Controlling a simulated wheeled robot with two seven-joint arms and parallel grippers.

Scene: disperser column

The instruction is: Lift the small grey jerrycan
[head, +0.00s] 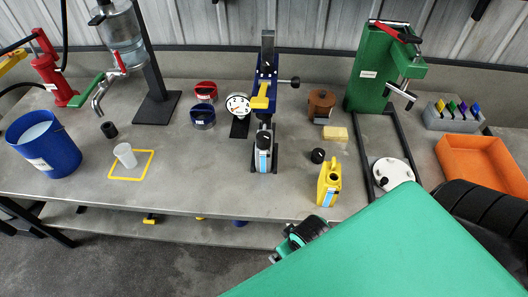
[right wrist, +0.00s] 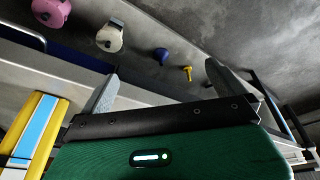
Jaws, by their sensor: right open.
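The small grey jerrycan (head: 263,152), with a black cap and a blue-and-white label, stands upright at the foot of the blue column in the middle of the bench. My green right arm covers the lower right of the head view. A dark and green part of it, probably my right gripper (head: 303,236), shows at the bench's front edge, below and apart from the grey jerrycan. In the right wrist view my right gripper (right wrist: 162,74) has its two grey fingers wide apart with nothing between them. My left gripper is not in view.
A yellow jerrycan (head: 328,186) stands close to the bench's front edge, right of the grey one; it also shows in the right wrist view (right wrist: 40,125). A black cap (head: 318,155) and gauge (head: 238,105) flank the column.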

